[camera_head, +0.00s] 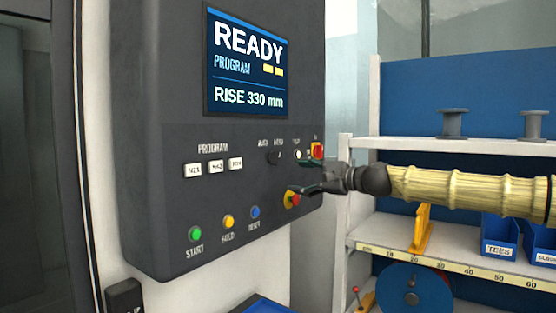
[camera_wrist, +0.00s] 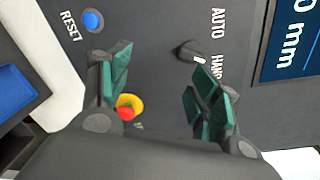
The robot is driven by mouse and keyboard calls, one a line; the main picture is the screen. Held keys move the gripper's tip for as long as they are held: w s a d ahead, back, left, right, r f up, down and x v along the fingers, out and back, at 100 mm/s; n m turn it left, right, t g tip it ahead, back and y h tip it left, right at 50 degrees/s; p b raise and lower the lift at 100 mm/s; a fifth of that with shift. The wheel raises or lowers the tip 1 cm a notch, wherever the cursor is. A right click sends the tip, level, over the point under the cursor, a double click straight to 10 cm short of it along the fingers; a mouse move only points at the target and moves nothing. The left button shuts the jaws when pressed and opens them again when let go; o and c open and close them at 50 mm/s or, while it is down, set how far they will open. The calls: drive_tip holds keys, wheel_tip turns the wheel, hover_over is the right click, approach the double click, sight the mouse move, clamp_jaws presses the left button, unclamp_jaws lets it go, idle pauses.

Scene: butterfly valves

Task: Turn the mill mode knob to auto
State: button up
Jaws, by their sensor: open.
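The mill mode knob (camera_head: 274,157) is small and black, below the AUTO and HAND labels on the dark control panel (camera_head: 160,150). In the wrist view the knob (camera_wrist: 188,50) sits between AUTO and HAND, and its white mark lies on the HAND side. My gripper (camera_head: 300,173) is open and empty, to the right of the knob in the head view. In the wrist view my gripper (camera_wrist: 157,75) has its green-padded fingers spread. The knob lies beyond the right finger's tip, apart from it. The right finger partly covers the HAND label.
A red button on yellow (camera_wrist: 127,107) lies between my fingers in the wrist view; it also shows in the head view (camera_head: 292,199). A blue RESET button (camera_wrist: 92,20) is near the left finger. The screen (camera_head: 247,62) reads READY. Shelves (camera_head: 460,145) stand at right.

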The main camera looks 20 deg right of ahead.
approach(279, 158)
drive_tip(key=s, duration=0.1)
drive_tip(key=shift+t, duration=0.3)
drive_tip(key=shift+f+p+x, duration=0.15)
drive_tip(key=shift+p+x, duration=0.7)
drive_tip(key=shift+x, duration=1.8)
drive_tip(key=shift+f+p+x, duration=0.1)
drive_tip(key=shift+p+x, duration=0.75)
drive_tip(key=shift+x, duration=1.75)
drive_tip(key=shift+c, duration=0.3)
drive_tip(key=c, duration=1)
